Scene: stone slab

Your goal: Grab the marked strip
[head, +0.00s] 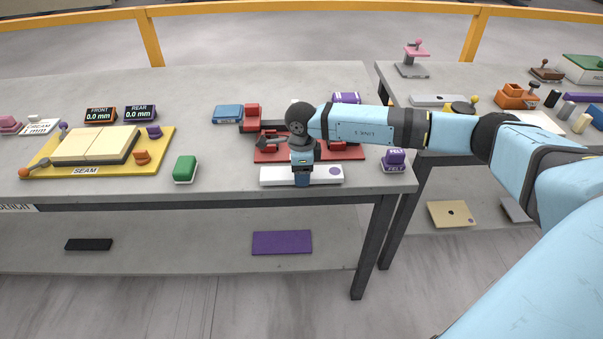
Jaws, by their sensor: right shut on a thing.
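The marked strip (275,176) is a long white bar with a purple dot near its right end. It lies lengthwise along the front edge of the slab-topped bench, in front of a red fixture (345,153). My right gripper (302,182) points down at the middle of the strip and is shut on it. The gripper hides the strip's middle part. I cannot tell whether the strip touches the bench top or is just above it. My left gripper is not in view.
A purple felt block (394,161) stands right of the strip, and a green block (185,169) stands to its left. A yellow seam board (60,165) with cream slabs is at far left. A blue box (228,114) sits behind.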

